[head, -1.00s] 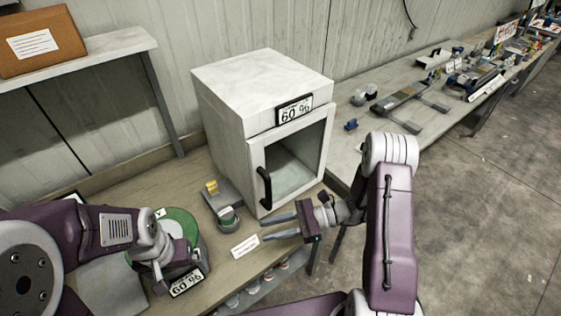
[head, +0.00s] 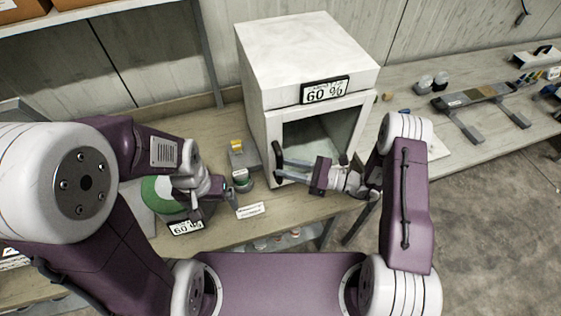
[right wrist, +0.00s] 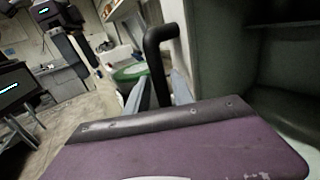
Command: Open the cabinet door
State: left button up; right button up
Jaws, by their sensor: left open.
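The white cabinet (head: 300,55) stands on the bench with a 60 % sign on its upper front. Its glass-fronted door (head: 272,130) appears shut. The black bar handle (right wrist: 157,60) is at the door's left edge; in the head view it is partly hidden by my right gripper. My right gripper (head: 280,164) is at the front of the door with its fingers spread. In the right wrist view the handle's lower part lies between the two fingers, with gaps visible. My left gripper (head: 222,187) is open and empty over the bench, left of the cabinet.
A green round device (head: 158,190) lies under my left gripper. A small grey device with a yellow part (head: 238,150) and a white label card (head: 250,210) sit left of the cabinet. Another bench (head: 470,140) with instruments runs to the right.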

jog(key=shift+x, duration=1.3)
jog(key=shift+s, duration=0.1)
grip_shut()
